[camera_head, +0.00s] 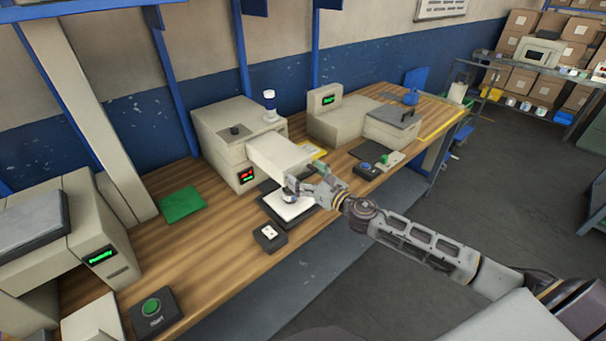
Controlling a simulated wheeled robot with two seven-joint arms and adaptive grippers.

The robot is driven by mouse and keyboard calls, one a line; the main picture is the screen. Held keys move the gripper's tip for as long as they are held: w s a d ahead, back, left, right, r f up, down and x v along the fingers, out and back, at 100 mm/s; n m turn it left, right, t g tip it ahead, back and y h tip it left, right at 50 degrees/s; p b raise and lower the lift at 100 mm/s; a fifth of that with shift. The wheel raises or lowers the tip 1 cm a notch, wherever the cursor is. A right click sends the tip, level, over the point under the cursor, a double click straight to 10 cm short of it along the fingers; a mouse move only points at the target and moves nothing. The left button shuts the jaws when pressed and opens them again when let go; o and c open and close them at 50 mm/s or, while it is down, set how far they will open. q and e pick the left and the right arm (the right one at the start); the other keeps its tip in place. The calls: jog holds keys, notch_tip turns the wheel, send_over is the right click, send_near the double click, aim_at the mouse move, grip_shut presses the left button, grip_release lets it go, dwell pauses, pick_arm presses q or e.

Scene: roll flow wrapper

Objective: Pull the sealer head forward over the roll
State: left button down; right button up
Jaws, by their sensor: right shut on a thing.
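The sealer head (281,156) is a beige block that juts forward from the beige machine body (222,126) with a red and green display. Its front end hangs above a black plate (268,191) with a white piece (293,208) on it. My right gripper (308,188) is at the front end of the head, shut, apparently on a small part there. The fingers hide the exact contact. A small silver round part (290,192) shows beside the fingers, over the white piece. I cannot clearly make out the roll. My left gripper is out of view.
A black box with a green start button (152,307) stands at the front left. A small black switch box (270,236) sits near the table edge. A green mat (182,204) lies left of the machine. Another beige machine (338,121) stands to the right. Bare wood (215,250) lies in front.

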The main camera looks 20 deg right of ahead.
jog(key=shift+f, duration=0.1)
jog(key=o, duration=1.2)
jog(key=shift+s, duration=0.15)
jog(key=shift+s+d, duration=0.15)
jog(key=shift+s, duration=0.05)
jog(key=shift+w, duration=0.2)
jog(key=shift+s, duration=0.15)
jog(key=v, duration=1.2)
dwell(0.3)
jog(key=shift+m, duration=0.3)
dwell(0.5)
